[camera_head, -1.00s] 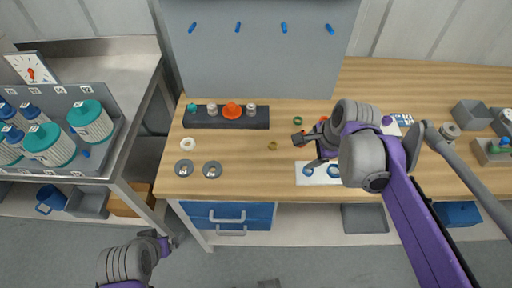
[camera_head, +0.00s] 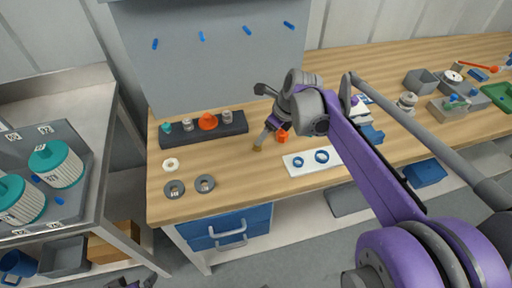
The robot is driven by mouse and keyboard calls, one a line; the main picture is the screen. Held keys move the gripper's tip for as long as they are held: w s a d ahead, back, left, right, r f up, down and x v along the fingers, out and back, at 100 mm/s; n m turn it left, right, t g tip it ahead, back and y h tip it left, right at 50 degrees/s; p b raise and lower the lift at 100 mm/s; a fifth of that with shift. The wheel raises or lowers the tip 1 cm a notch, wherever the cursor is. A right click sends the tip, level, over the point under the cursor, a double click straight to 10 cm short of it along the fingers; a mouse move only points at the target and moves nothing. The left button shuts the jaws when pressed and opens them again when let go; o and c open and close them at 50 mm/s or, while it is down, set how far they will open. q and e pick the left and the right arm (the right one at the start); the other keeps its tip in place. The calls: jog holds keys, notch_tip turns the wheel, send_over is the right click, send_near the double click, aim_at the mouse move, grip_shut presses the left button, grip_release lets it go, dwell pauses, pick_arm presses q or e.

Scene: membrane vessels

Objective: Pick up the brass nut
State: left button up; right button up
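The brass nut (camera_head: 257,149) is a small dull-gold piece on the wooden bench, left of the white card. My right gripper (camera_head: 263,117) is over the bench with its two dark fingers spread wide apart. The tip of its nearer finger overlaps the nut in the picture; whether they touch I cannot tell. Nothing shows between the fingers. My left gripper (camera_head: 140,281) is only partly in view at the bottom edge, low in front of the bench, and its fingers are not clear.
An orange part (camera_head: 282,137) stands close right of the nut. The white card (camera_head: 297,167) bears two blue rings. A dark rack (camera_head: 240,122) with an orange knob stands behind left. A white ring (camera_head: 171,164) and two grey discs lie left. The bench's front middle is clear.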

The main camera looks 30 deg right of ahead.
aim_at(256, 147)
jog(key=x, duration=0.7)
jog(key=shift+s, duration=0.1)
grip_shut()
